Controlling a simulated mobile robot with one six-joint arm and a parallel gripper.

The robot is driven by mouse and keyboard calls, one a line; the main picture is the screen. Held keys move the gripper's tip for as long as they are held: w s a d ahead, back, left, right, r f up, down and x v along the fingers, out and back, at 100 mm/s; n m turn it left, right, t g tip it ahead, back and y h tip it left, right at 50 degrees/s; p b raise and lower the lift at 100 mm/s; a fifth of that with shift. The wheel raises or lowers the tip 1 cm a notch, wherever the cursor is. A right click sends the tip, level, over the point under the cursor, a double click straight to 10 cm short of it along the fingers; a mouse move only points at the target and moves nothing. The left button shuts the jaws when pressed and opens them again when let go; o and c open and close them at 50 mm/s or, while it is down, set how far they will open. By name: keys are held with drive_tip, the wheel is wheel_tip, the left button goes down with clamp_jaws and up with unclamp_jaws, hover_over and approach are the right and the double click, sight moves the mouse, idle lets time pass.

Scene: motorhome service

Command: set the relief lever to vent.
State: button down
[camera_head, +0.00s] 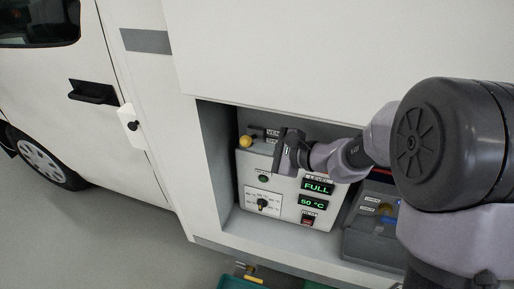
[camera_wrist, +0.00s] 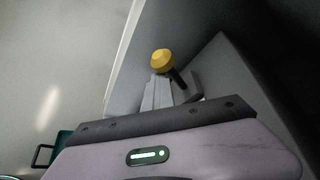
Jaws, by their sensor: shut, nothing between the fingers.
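The relief lever has a yellow knob (camera_head: 244,142) on a dark stem, at the top left of the white control box inside the open bay. A label that seems to read VENT (camera_head: 272,133) is beside it, with a second label below, partly hidden by my gripper. In the wrist view the yellow knob (camera_wrist: 162,61) is just beyond the tips of my gripper (camera_wrist: 160,80), with the dark stem slanting down to the right. My gripper's fingers are together with nothing between them. I cannot tell whether they touch the knob.
The white control box (camera_head: 281,208) shows FULL and 50 °C displays, a dial, a green button and a red switch. A dark grey unit (camera_head: 368,240) stands to its right. The bay wall (camera_head: 217,150) is close on the left. A green container (camera_head: 240,283) is below the bay.

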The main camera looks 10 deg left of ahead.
drive_tip(key=shift+w+r, duration=0.2)
drive_tip(key=shift+r, duration=0.3)
drive_tip(key=p+v, duration=0.3)
drive_tip(key=v, duration=1.4)
drive_tip(key=shift+s+d+f, duration=0.15)
drive_tip(key=shift+s+f, duration=0.15)
drive_tip(key=shift+f, duration=0.1)
